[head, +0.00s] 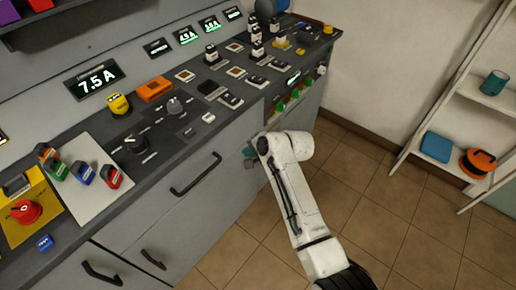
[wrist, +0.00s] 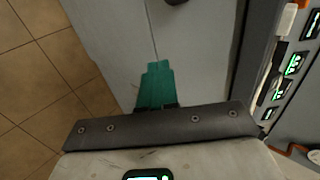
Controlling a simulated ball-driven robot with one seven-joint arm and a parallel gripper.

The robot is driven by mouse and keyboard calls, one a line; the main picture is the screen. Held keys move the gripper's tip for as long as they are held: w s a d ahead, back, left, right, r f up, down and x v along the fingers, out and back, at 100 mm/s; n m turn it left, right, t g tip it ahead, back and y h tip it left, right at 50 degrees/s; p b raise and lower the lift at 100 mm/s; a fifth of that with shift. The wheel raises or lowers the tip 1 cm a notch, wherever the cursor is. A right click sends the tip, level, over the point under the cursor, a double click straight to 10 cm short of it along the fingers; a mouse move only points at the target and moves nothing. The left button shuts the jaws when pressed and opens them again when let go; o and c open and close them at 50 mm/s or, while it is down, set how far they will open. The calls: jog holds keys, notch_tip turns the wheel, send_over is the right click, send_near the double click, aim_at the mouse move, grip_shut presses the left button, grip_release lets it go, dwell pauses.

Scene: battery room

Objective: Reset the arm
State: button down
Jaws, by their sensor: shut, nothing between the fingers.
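My white arm (head: 300,195) reaches up from the bottom of the head view toward the front of the grey console. My gripper (head: 248,156) is mostly hidden behind the arm's end, with a small teal part showing against the cabinet front. In the wrist view the teal fingers of my gripper (wrist: 157,70) are together, with nothing between them. They point at the grey cabinet front; I cannot tell how close they are.
The console top (head: 185,140) carries switches, knobs and displays. A red button on a yellow box (head: 27,211) is at left. Drawer handles (head: 196,174) stick out in front. A white shelf (head: 480,95) stands at right. Tiled floor (head: 400,220) is clear between them.

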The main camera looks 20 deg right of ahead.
jog(key=s+d+n+g+h, duration=0.2)
jog(key=s+d, duration=0.3)
jog(key=s, duration=0.9)
jog(key=s+d+f+n+g+h, duration=0.1)
jog(key=s+d+n, duration=0.4)
jog(key=s, duration=1)
jog(key=s+d+n+g+h, duration=0.2)
jog(key=s+d, duration=0.4)
jog(key=s, duration=0.9)
jog(key=shift+s+f+n+g+h, duration=0.15)
jog(key=shift+n+g+h, duration=0.25)
jog(key=shift+n+g, duration=0.35)
